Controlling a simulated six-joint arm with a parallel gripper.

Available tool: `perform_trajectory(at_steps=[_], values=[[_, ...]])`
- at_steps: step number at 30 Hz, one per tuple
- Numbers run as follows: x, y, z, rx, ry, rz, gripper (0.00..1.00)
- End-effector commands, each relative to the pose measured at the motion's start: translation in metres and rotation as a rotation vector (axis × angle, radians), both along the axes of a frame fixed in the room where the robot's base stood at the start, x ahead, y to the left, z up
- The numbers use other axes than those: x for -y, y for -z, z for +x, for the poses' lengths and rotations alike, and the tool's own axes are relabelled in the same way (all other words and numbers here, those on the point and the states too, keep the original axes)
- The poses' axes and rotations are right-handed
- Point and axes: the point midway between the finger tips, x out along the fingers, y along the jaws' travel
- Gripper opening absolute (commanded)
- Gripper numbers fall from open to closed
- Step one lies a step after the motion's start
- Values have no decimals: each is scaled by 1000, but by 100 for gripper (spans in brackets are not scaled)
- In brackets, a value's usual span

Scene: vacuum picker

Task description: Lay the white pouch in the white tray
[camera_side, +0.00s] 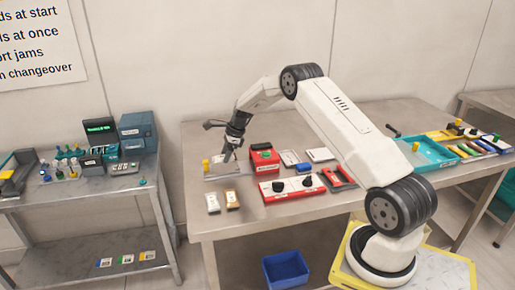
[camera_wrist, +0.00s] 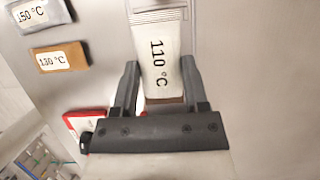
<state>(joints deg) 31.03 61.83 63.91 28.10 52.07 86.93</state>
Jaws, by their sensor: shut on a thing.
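The white pouch (camera_wrist: 162,50), printed "110 °C", is between the two dark fingers of my gripper (camera_wrist: 160,80) in the wrist view. My gripper is shut on it. In the side view my gripper (camera_side: 230,151) points down over the left part of the table, above a pale flat plate with a yellow knob. The pouch is too small there to make out clearly. Two pale flat pieces, one (camera_side: 289,157) and another (camera_side: 320,154), lie right of the red box; I cannot tell which, if either, is the white tray.
A red box (camera_side: 264,158) and a red panel with black knobs (camera_side: 291,188) stand to the right. A teal tray (camera_side: 425,154) is farther right.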

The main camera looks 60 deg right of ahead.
Motion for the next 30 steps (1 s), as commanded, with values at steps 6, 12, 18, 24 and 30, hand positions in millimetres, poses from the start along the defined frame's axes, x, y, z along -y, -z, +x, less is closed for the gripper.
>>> perform_trajectory(at_steps=[6,12,18,24,30], values=[[1,22,3,-3,0,0,1],[2,31,3,-1,0,-1,1],[2,31,3,-1,0,-2,1],[2,35,3,-1,0,-1,1],[2,35,3,-1,0,-2,92]])
